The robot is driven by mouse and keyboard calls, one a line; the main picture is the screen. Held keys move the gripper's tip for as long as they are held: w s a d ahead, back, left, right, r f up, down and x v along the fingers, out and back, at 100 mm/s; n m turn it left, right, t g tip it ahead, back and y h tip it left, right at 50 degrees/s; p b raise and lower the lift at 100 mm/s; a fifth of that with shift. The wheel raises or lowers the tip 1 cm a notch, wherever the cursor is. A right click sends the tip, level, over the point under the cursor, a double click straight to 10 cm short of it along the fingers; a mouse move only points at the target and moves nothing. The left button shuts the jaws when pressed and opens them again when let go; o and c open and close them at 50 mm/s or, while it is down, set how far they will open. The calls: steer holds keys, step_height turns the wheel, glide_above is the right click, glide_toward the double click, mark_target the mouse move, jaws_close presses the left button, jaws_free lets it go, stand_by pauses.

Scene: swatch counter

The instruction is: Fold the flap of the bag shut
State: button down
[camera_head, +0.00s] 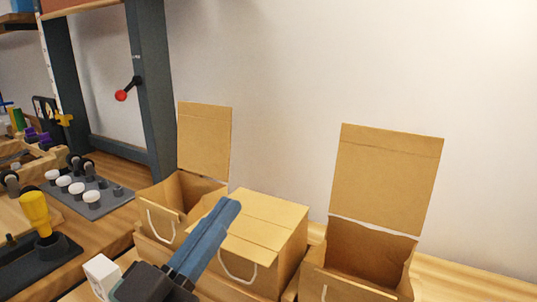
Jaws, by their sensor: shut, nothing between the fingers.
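Three brown paper bags with pale handles stand in a row by the wall. The left bag (165,226) is open, with its flap (205,140) standing upright behind its mouth. The middle bag (281,241) has its flap (268,219) lying flat over the top. The right bag (370,258) is open, with its large flap (386,182) upright. My gripper (231,207) shows as blue fingers, shut and empty. Its tips appear over the gap between the left and middle bags and hide part of both. I cannot tell whether they touch either bag.
A dark post frame with a red-knobbed lever (122,95) stands left of the bags. A grey tray (90,196) with white knobs and a yellow-handled tool (36,212) are further left. The space above the bags is clear up to the wall.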

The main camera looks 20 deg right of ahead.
steer(key=f+b, duration=0.1)
steer(key=b, duration=0.2)
steer(key=f+t+h+b, duration=0.1)
steer(key=b, duration=0.2)
steer(key=f+b, duration=0.1)
steer(key=b, duration=0.2)
steer(key=shift+s+a+f+h, duration=0.25)
steer(key=shift+h, duration=0.15)
steer(key=shift+t+b, duration=0.4)
steer(key=shift+b, duration=0.2)
steer(key=shift+r, duration=0.1)
